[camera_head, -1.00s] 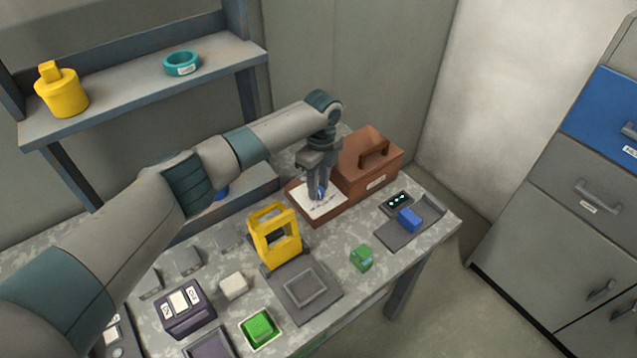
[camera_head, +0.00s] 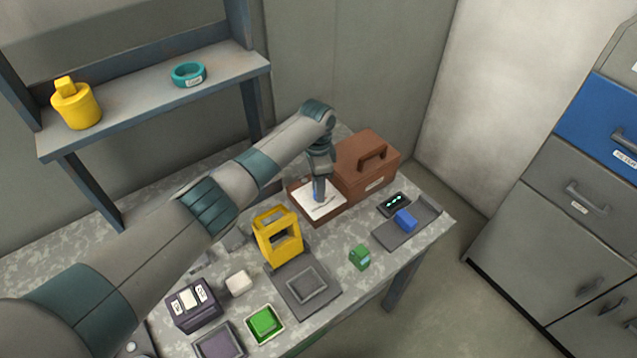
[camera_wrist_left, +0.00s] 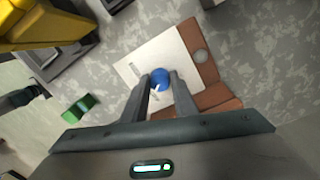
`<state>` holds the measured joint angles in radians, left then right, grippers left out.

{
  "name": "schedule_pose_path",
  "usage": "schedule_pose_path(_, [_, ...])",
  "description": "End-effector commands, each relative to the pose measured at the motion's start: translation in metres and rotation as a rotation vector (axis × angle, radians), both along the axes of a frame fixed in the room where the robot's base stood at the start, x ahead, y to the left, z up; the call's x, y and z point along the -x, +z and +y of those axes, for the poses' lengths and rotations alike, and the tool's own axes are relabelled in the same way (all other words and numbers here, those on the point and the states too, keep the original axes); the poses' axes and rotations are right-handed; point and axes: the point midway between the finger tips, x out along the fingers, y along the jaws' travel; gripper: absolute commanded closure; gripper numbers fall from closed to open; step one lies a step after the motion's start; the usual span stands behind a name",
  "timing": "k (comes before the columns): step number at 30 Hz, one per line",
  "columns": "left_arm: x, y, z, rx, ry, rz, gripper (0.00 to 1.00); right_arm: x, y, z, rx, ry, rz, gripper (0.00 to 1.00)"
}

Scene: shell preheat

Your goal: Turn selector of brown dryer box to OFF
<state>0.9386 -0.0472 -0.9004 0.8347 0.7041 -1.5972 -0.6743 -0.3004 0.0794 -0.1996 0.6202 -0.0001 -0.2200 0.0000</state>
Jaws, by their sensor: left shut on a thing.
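The brown dryer box (camera_head: 368,166) stands at the back right of the bench, with a handle on its lid and a low front part carrying a white panel (camera_head: 325,208). The white panel also shows in the left wrist view (camera_wrist_left: 185,47). A blue selector knob (camera_wrist_left: 160,78) sits on that panel. My left gripper (camera_head: 319,198) points down over the panel. In the left wrist view its fingers (camera_wrist_left: 160,85) are on either side of the blue knob, shut on it. The knob's pointer and the panel lettering are too small to read. My right gripper is not in view.
A yellow frame (camera_head: 278,236) stands left of the panel, close to my left arm. A grey tray with a blue block (camera_head: 405,220) lies to the right. A green block (camera_head: 359,257) sits near the front edge. A shelf (camera_head: 150,95) rises behind.

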Motion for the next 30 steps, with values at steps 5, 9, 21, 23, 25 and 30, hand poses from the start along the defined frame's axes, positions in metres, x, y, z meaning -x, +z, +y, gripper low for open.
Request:
schedule_pose_path(5, [-0.0008,0.0034,-0.0001,0.001,0.114,-0.002,0.97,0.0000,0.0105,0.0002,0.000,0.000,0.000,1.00])
schedule_pose_path(9, [-0.0009,0.0029,-0.0003,0.002,0.171,-0.003,0.97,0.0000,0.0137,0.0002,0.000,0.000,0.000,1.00])
schedule_pose_path(21, [-0.0012,0.0017,-0.0002,0.002,0.211,-0.004,0.97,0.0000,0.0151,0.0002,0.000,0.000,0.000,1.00])
schedule_pose_path(23, [-0.0012,0.0018,-0.0002,0.002,0.212,-0.004,0.97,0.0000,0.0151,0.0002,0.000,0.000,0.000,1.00])
schedule_pose_path(25, [-0.0012,0.0018,-0.0002,0.003,0.211,-0.004,0.97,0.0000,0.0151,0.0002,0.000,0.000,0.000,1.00])
schedule_pose_path(30, [-0.0010,0.0017,-0.0002,0.002,0.210,-0.004,0.56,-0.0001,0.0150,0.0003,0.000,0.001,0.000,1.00])
